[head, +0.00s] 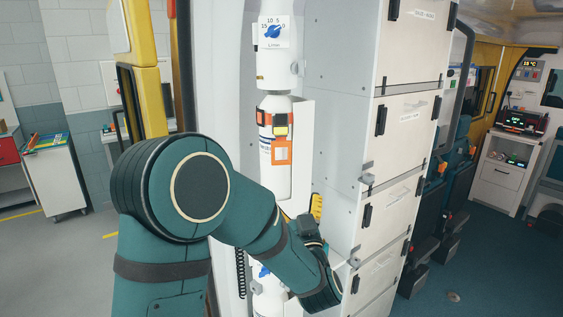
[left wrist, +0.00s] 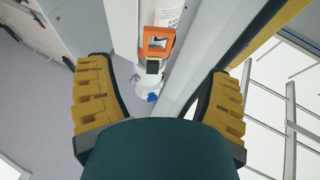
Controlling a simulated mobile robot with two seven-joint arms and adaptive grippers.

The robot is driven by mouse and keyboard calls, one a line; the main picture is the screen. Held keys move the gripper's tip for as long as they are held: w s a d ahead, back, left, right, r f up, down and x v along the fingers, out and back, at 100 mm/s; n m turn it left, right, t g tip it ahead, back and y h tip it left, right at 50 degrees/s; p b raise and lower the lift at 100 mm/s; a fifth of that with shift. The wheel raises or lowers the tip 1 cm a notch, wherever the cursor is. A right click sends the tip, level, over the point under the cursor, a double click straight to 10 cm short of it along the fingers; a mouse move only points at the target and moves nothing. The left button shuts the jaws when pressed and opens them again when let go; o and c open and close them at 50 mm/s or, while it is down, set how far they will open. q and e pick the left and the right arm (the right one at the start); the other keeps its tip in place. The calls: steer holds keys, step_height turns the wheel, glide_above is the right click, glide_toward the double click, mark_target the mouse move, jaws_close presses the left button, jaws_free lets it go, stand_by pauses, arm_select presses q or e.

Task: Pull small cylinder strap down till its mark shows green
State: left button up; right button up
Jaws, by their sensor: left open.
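The small white cylinder (head: 275,185) stands upright in a wall bracket in the head view. An orange strap (head: 263,119) runs around its upper part, with a dark buckle, a small yellow patch (head: 281,131) and an orange pull loop (head: 282,151) at the front. In the left wrist view the orange loop (left wrist: 157,32) shows between and beyond my fingers, apart from them. My left gripper (left wrist: 157,105) is open and empty. In the head view only a yellow finger (head: 317,207) shows, low and right of the cylinder; my arm hides the rest. My right gripper is out of view.
A tall white cabinet (head: 338,50) with black latches stands close on the right. A yellow-edged door frame (head: 145,95) is on the left. A blue knob (head: 261,270) shows below, partly behind my arm.

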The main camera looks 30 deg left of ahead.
mark_target(281, 163)
arm_select(q)
steer(key=p+x, duration=0.2)
steer(key=x, duration=1)
steer(key=shift+w+a+p, duration=0.25)
steer(key=shift+w+p, duration=0.05)
steer(key=shift+p, duration=0.05)
steer(key=c, duration=1.2)
